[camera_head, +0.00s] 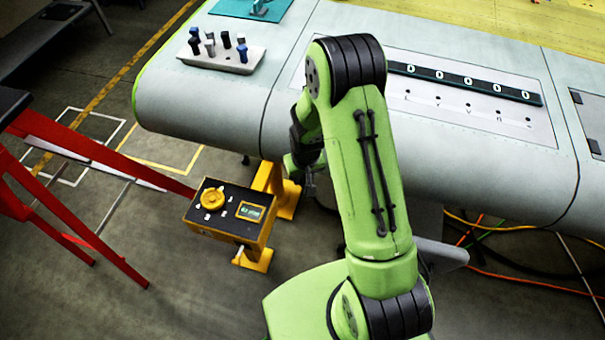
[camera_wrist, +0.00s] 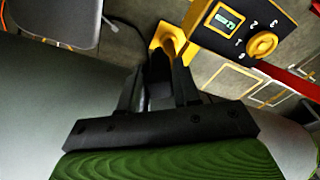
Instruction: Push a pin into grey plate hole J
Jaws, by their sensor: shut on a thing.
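My gripper (camera_wrist: 162,66) shows in the wrist view with its two dark fingers close together, shut on a dark pin (camera_wrist: 161,72) that is mostly hidden between them. In the head view my arm hides most of the gripper, which hangs beside the wing's front edge. The grey plate (camera_head: 440,112) lies on the wing to the right of my arm, with a row of small holes and marks too small to read. I cannot tell which is hole J. A dark strip with several white rings (camera_head: 465,84) lies along the plate's far side.
A pale tray (camera_head: 242,62) with several black, grey and blue pins stands on the wing (camera_head: 190,95) at the left. A yellow box with a dial (camera_head: 228,213) stands below the wing edge. A red frame (camera_head: 85,150) is at the left, and cables lie on the floor at right.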

